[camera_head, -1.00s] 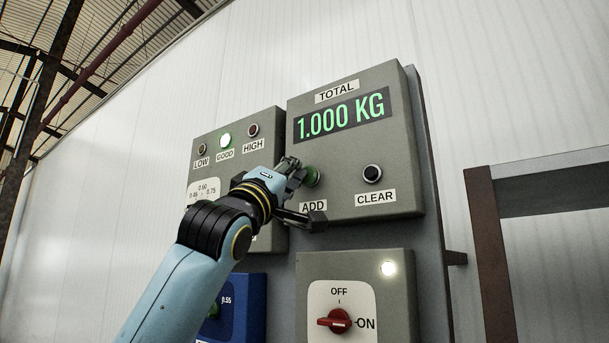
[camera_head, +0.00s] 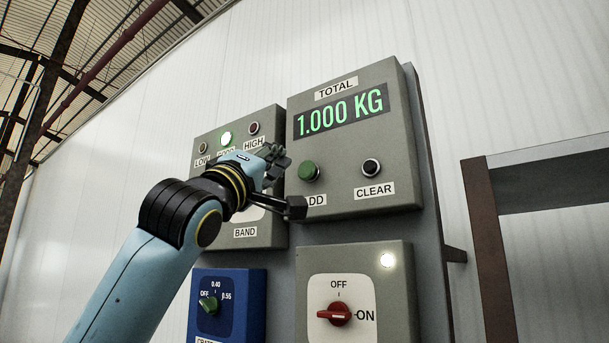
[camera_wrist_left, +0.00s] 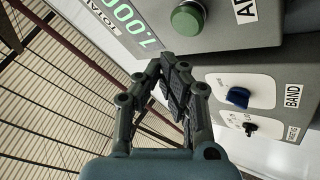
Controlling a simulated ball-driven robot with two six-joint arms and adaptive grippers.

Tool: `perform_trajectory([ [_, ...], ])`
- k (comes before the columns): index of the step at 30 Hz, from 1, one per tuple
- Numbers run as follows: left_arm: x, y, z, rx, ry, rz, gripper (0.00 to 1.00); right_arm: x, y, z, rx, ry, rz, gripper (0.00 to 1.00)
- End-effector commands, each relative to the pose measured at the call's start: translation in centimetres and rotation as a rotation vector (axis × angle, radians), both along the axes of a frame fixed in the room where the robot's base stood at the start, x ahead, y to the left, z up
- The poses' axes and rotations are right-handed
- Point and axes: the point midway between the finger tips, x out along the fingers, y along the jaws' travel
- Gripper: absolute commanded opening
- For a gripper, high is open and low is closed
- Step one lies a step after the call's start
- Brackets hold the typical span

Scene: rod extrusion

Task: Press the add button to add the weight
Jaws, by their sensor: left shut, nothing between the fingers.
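The green add button (camera_head: 308,171) sits on the grey total box (camera_head: 402,110), above its partly covered ADD label. The box's display (camera_head: 341,114) reads 1.000 KG in green. My left gripper (camera_head: 277,160) is shut and empty, just left of the button and apart from it in the head view. In the left wrist view, the button (camera_wrist_left: 188,18) is at the top, beyond the shut fingertips (camera_wrist_left: 172,75). My right gripper is not in view.
The black clear button (camera_head: 371,167) is right of the add button. Below are a red OFF/ON switch (camera_head: 340,314) and a blue box (camera_head: 232,325).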

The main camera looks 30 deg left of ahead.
Motion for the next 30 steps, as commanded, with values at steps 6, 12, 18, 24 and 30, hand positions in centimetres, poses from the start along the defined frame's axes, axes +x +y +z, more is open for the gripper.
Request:
perform_trajectory([
  [6,-1.8,0.1,-0.1,0.003,-0.002,0.001,0.00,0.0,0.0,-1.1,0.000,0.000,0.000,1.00],
  [12,-2.1,0.1,0.0,0.000,-0.001,-0.001,0.00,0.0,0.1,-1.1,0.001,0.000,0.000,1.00],
  [18,-2.1,0.1,0.0,0.000,-0.001,0.000,0.00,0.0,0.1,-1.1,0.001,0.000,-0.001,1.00],
  [24,-2.1,0.1,0.0,0.000,-0.001,0.000,0.00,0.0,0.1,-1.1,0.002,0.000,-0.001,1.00],
  [30,-2.1,0.1,0.0,0.000,-0.001,0.000,0.00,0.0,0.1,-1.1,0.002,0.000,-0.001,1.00],
])
